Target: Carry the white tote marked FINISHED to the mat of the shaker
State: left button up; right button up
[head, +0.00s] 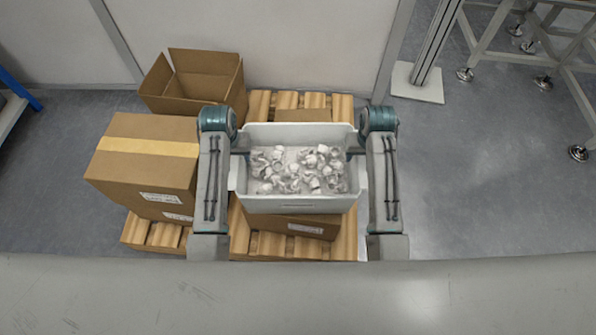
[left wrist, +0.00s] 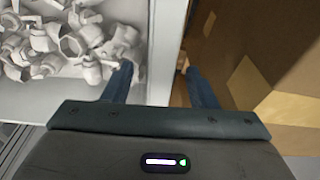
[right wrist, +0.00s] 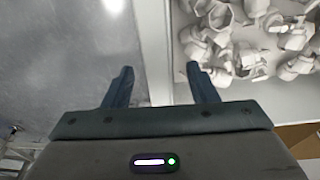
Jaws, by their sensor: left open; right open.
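The white tote (head: 270,205) stands among cardboard boxes over a wooden pallet and holds many small white-grey cap parts. A faint mark on its front wall is too small to read. My left gripper (left wrist: 158,82) is open at the tote's left side, its fingers on either side of the tote's wall (left wrist: 166,40) in the left wrist view. My right gripper (right wrist: 160,80) is open at the right side, its fingers on either side of the wall (right wrist: 153,40) in the right wrist view. Contact cannot be told. The shaker's mat is not identifiable in view.
A closed, taped carton (head: 135,175) stands left of the tote, close to my left arm. An open carton (head: 195,82) is behind it. The pallet (head: 343,235) lies below. A metal frame on feet (head: 500,60) stands at the back right.

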pick_arm(q)
jog(key=shift+w+f, duration=0.15)
jog(key=shift+f, duration=0.85)
pick_arm(e)
jog(key=shift+w+f, duration=0.15)
jog(key=shift+f, duration=0.85)
pick_arm(q)
grip_shut()
pick_arm(e)
grip_shut()
pick_arm(q)
jog(key=shift+r, duration=0.1)
pick_arm(e)
jog(key=shift+r, duration=0.1)
